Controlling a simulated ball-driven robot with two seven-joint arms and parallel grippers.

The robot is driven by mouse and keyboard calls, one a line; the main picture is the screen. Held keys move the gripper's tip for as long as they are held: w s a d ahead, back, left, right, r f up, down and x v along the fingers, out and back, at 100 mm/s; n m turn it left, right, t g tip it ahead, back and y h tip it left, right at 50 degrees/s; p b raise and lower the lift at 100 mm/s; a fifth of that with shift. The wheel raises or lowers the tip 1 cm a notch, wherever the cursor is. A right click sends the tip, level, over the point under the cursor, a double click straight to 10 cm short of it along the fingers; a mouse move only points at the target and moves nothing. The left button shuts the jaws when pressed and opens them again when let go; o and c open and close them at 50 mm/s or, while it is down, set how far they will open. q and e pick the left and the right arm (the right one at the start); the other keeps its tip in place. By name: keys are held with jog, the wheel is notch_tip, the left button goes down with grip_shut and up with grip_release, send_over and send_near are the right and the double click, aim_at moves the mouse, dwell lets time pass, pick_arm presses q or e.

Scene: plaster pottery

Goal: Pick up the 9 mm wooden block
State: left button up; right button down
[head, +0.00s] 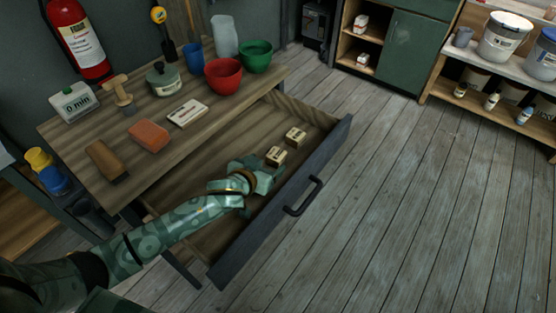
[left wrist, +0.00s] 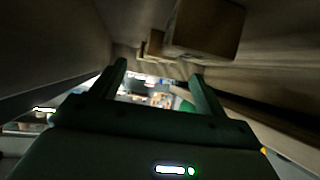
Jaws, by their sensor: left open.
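Two small pale wooden blocks with dark markings lie in the open drawer (head: 190,238). The nearer block (head: 276,156) is just beyond my left gripper (head: 264,176), and the farther block (head: 296,136) is up and to the right. The markings are too small to read, so I cannot tell which is the 9 mm one. My left gripper is low inside the drawer, open and empty. In the left wrist view, a large block (left wrist: 205,30) shows above the open fingers (left wrist: 159,72), with a smaller one (left wrist: 152,46) behind it. My right gripper is not seen.
The drawer front (head: 290,205) with its dark handle (head: 303,196) bounds the drawer on the right. The workbench top (head: 88,135) overhangs its left side, carrying a red bowl (head: 223,75), a green bowl (head: 256,57) and tools. The floor on the right is clear.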

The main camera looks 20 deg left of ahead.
aim_at(274, 158)
pick_arm(q)
jog(key=shift+x, duration=0.85)
jog(key=b+x, duration=0.3)
jog(key=x, duration=0.2)
jog(key=shift+w+f, duration=0.15)
jog(key=c, duration=1.1)
